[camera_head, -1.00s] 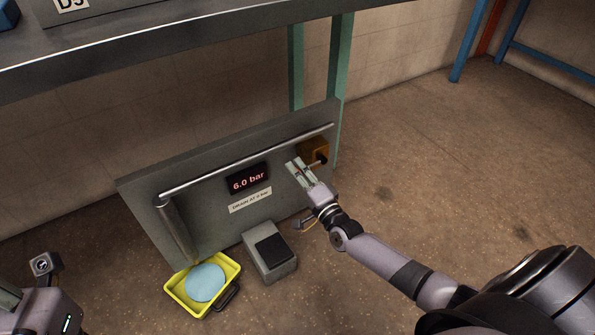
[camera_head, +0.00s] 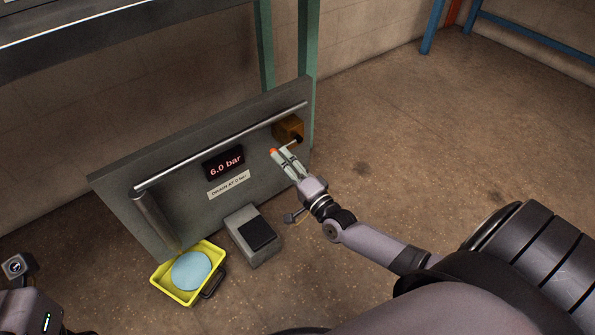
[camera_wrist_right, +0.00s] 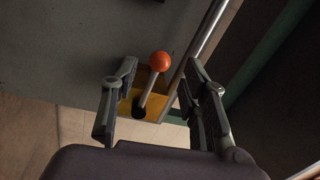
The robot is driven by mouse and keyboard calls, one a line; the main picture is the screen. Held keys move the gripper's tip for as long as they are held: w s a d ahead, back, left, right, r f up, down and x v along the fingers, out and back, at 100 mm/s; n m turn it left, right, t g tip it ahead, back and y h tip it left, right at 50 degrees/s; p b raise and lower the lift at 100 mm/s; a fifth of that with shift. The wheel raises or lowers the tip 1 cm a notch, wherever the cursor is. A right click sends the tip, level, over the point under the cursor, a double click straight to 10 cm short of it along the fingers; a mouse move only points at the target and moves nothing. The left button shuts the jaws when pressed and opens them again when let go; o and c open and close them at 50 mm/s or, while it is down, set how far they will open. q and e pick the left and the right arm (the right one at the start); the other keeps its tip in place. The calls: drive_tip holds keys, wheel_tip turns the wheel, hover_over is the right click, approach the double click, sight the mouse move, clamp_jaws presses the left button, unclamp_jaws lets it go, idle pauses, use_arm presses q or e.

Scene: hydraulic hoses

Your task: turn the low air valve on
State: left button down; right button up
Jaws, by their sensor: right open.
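In the right wrist view the knob (camera_wrist_right: 160,61) and lever (camera_wrist_right: 148,92) show between the two spread fingers (camera_wrist_right: 160,90), with gaps on both sides. Part of my left gripper (camera_head: 30,312) shows at the lower left edge; its fingers cannot be made out.
The panel (camera_head: 190,185) carries a metal rail (camera_head: 225,145), a 6.0 bar display (camera_head: 223,162) and a drain label (camera_head: 229,185). A grey pedal box (camera_head: 252,236) and a yellow tray (camera_head: 172,290) with a blue disc (camera_head: 191,270) stand below. Floor at the right is clear.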

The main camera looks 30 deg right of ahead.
drive_tip(key=s, duration=0.7)
drive_tip(key=shift+d+f, duration=0.3)
drive_tip(key=shift+f, duration=0.05)
drive_tip(key=shift+s, duration=0.1)
